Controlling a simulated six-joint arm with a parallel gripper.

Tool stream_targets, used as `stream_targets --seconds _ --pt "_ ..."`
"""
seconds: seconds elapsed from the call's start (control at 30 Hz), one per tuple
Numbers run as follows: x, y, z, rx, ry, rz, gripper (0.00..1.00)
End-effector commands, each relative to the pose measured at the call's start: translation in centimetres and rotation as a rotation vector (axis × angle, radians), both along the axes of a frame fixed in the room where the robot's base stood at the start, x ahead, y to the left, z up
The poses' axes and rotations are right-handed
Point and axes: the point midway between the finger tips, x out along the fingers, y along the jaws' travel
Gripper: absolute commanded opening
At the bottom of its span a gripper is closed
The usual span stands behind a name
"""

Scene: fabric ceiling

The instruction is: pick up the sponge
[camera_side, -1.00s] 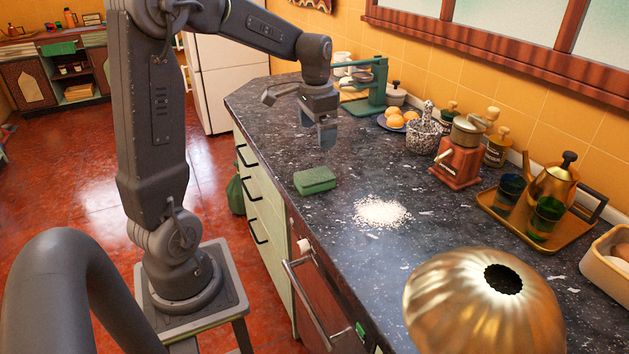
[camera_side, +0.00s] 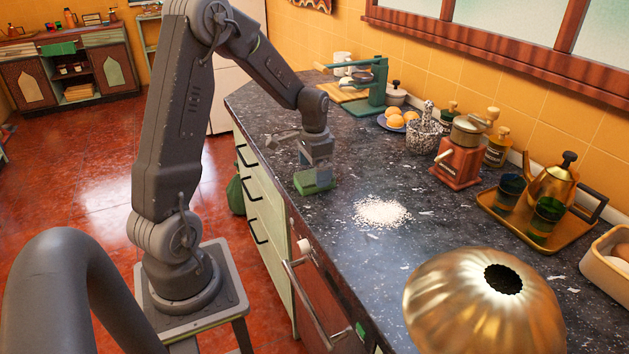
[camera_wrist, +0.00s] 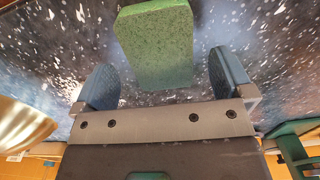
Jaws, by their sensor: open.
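The green sponge (camera_side: 314,182) lies flat on the dark speckled countertop (camera_side: 341,252), near its front edge. My gripper (camera_side: 316,165) points down just above the sponge in the side view and hides part of its top. In the wrist view, the sponge (camera_wrist: 156,43) shows between and slightly beyond the two blue-grey fingers of my open gripper (camera_wrist: 166,82). A gap shows between the sponge and each finger in that view. Whether a finger touches the sponge cannot be told from the side view.
A white powder pile (camera_side: 381,212) lies right of the sponge. A red grinder (camera_side: 458,165), a brass tray (camera_side: 541,227) with a kettle and cups, and a plate of oranges (camera_side: 397,119) stand along the wall. A golden ribbed dome (camera_side: 482,308) is in the foreground.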

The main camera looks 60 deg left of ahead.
Motion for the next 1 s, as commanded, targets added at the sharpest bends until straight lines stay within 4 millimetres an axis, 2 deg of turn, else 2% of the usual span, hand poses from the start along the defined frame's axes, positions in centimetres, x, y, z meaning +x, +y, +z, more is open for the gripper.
stream_targets --seconds 0.1,0.2,0.47,1.0 --pt "0.0 0.0 -1.8 -0.002 0.003 0.000 0.99" --pt "0.0 0.0 -2.7 -0.001 0.001 0.000 0.99" --pt "0.0 0.0 -2.9 0.000 0.000 0.000 0.99" --pt "0.1 0.0 -2.9 0.000 0.000 0.000 0.48"
